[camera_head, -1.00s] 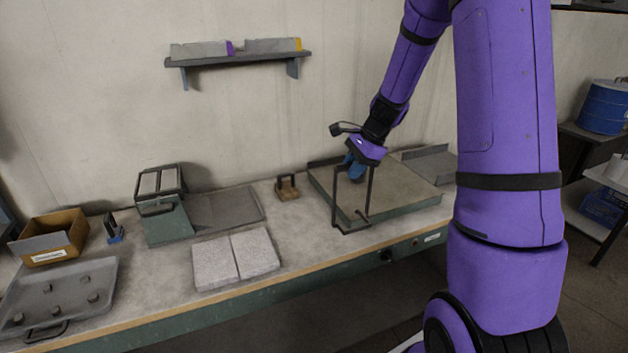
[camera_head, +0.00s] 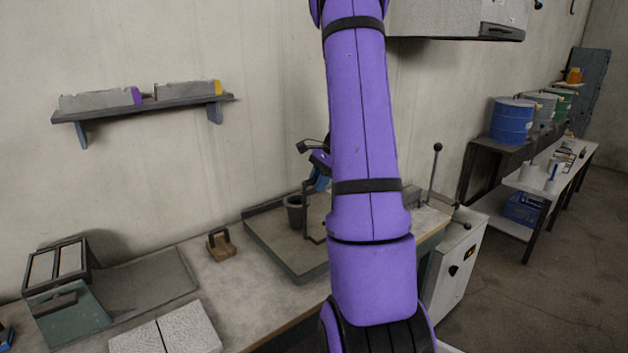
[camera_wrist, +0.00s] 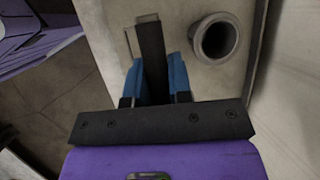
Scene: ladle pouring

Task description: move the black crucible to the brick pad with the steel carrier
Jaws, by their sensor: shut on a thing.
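The black crucible (camera_head: 294,212) stands upright on the grey tray (camera_head: 275,250) at the back of the bench, left of my arm. The wrist view looks down into its round open mouth (camera_wrist: 215,38), to the right of my fingers. My gripper (camera_head: 320,182) is shut on the steel carrier (camera_head: 308,222), whose dark frame hangs over the tray. In the wrist view my blue fingers (camera_wrist: 158,80) hold the carrier's dark bar (camera_wrist: 150,45). Carrier and crucible appear apart. My arm hides part of the carrier. The pale brick pad (camera_head: 172,334) lies at the front left, cut by the frame.
A small wooden block with a dark handle (camera_head: 221,245) sits between the tray and the brick pad. A green box with a framed top (camera_head: 62,300) stands at left. A grey cabinet with a lever (camera_head: 455,265) stands right of the bench.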

